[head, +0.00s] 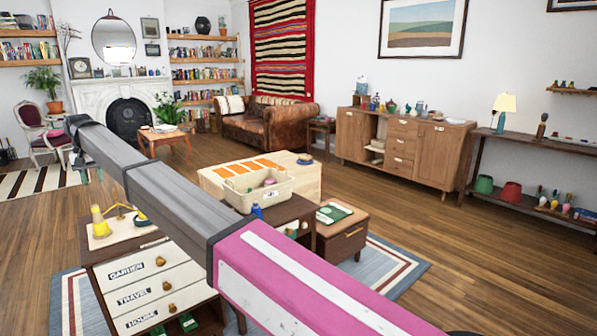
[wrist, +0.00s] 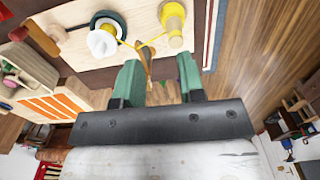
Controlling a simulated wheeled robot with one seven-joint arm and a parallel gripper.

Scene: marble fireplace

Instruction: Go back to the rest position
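My arm reaches across the head view from the lower right to the upper left. My gripper (head: 80,170) is at its far end, small and partly hidden behind my own arm, above and left of the drawer cabinet. In the wrist view my gripper (wrist: 160,78) has two green fingers standing apart, with nothing clearly held between them. A thin orange-brown piece (wrist: 146,64) shows near the left finger; its depth is hard to tell. The cabinet top, with a yellow bottle-like object (head: 100,222), also shows in the wrist view as yellow (wrist: 174,22).
The drawer cabinet (head: 153,268) is labelled GARDEN, TRAVEL and HOUSE. A cream bin (head: 262,197) stands beside a wooden block table with orange stripes (head: 245,167). A coffee table (head: 165,136), leather sofa (head: 268,124) and sideboard (head: 400,148) stand farther off. Wood floor (head: 440,225) is open at right.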

